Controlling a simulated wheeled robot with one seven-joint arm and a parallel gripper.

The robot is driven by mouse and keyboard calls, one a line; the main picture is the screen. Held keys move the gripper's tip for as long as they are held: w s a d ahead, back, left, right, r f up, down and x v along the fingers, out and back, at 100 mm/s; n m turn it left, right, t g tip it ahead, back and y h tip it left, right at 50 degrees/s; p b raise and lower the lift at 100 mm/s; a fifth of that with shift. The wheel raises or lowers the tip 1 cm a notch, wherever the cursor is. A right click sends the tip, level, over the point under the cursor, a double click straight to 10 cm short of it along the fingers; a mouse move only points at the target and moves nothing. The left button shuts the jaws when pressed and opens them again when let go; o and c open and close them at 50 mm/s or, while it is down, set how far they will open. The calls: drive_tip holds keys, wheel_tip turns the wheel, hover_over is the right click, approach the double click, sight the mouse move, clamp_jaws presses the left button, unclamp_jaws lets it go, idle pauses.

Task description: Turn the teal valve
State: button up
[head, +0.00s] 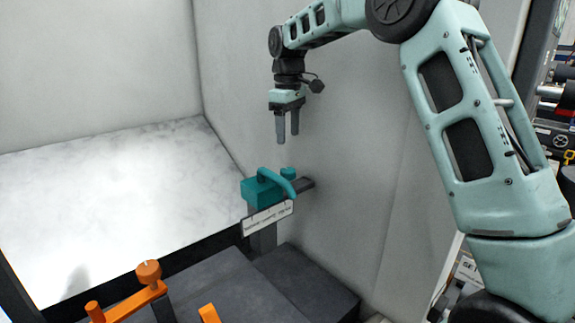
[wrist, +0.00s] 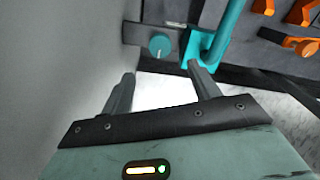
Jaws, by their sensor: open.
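In the wrist view the teal handle (wrist: 229,35) is at the upper right and the round knob (wrist: 159,45) lies ahead of the fingers. My gripper (head: 288,138) points down above the valve, apart from it in the head view. Its two fingers (wrist: 165,80) are spread, with nothing between them.
Orange valve parts (head: 149,273) stand at the lower left, and also at the upper right of the wrist view (wrist: 300,45). A pale wall (head: 350,170) rises close behind and right of the teal valve. A white marbled surface (head: 100,200) lies open at the left. Dark grey blocks (head: 300,285) are below.

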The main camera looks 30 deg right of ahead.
sight(288, 170)
wheel_tip(288, 170, down, 11)
drive_tip(key=p, duration=0.2)
drive_tip(key=shift+r+p, duration=0.1)
drive_tip(key=shift+p, duration=0.2)
drive_tip(key=c, duration=1)
